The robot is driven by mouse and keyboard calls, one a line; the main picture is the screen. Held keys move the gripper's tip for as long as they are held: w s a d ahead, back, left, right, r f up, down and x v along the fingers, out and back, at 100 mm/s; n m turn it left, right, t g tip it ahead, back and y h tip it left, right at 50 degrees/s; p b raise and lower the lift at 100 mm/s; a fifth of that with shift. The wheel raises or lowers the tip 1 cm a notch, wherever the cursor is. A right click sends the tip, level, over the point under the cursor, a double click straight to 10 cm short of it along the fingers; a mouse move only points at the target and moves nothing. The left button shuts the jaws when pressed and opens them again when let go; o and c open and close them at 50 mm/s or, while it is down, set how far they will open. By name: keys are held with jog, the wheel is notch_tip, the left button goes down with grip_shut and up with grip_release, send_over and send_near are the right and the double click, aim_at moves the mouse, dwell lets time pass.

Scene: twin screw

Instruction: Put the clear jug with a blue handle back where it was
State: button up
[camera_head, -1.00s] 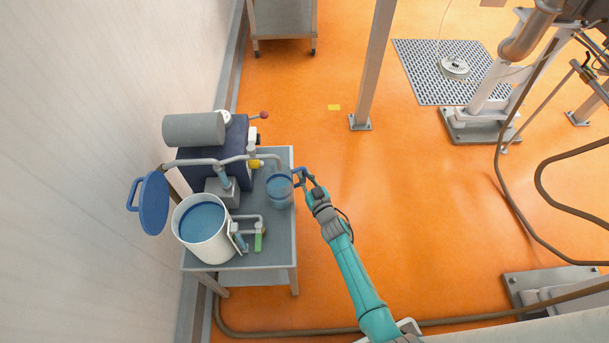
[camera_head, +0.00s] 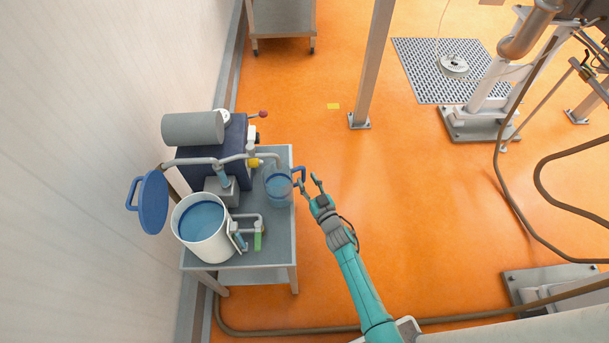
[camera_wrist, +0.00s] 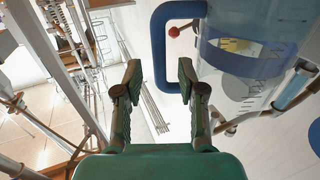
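No finger closes on the handle.
The orange floor right of the cart is clear up to a post (camera_head: 369,70).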

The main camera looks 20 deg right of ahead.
jog(key=s, duration=0.8)
jog(key=shift+s+d, duration=0.25)
jog(key=shift+d, duration=0.1)
jog(key=s+a+r+g+h, duration=0.1)
jog(key=s+r, duration=0.3)
jog(key=s, duration=0.8)
jog(key=s+a+r, duration=0.2)
jog(key=s+r, duration=0.1)
jog(key=s, duration=1)
jog(key=s+r+g, duration=0.2)
jog(key=s+r, duration=1.2)
jog(key=r, duration=0.2)
jog(key=shift+r+m, duration=0.15)
jog(key=shift+m, duration=0.25)
